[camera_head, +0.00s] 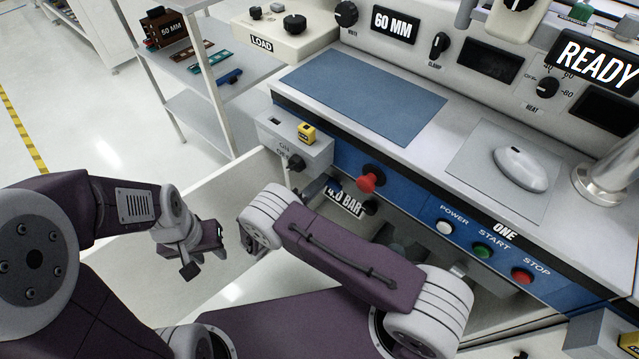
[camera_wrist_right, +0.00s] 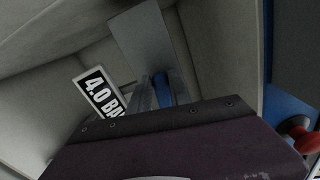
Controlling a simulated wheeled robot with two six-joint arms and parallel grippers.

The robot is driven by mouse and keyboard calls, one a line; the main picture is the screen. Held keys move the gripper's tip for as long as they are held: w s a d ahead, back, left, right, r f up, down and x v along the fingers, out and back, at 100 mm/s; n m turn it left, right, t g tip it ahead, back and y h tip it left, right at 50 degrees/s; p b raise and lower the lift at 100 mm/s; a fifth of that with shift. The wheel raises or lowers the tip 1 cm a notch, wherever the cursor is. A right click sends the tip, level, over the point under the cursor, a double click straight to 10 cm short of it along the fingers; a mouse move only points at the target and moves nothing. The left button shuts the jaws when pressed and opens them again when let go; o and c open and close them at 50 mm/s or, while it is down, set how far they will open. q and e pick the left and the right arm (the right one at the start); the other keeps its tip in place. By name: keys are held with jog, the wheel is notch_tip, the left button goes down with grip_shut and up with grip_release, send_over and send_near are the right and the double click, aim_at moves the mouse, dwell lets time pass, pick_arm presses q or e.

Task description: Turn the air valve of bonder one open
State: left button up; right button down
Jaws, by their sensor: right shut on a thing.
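Bonder one (camera_head: 400,195) has a blue front panel marked ONE. A 4.0 BAR sign (camera_head: 344,199) hangs under its front edge and also shows in the wrist view (camera_wrist_right: 101,94). Beside the sign is a small blue part, apparently the air valve's handle (camera_wrist_right: 162,89). My right gripper (camera_wrist_right: 160,98) is shut on this handle; its purple body hides most of the grip, and the valve's angle cannot be told. In the head view my right forearm hides that gripper. My left gripper (camera_head: 206,260) is open and empty, left of the bonder.
A red mushroom button (camera_head: 368,182) sticks out close to my right forearm. An ON/OFF switch box (camera_head: 292,140) carries a yellow tag (camera_head: 307,133). POWER, START and STOP buttons (camera_head: 482,251) line the panel.

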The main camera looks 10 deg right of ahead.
pick_arm(q)
jog(key=shift+f, duration=0.1)
pick_arm(e)
jog(key=shift+f+n, duration=0.25)
jog(key=shift+n, duration=0.55)
jog(key=c, duration=1.2)
grip_release()
jog(key=shift+d, duration=0.1)
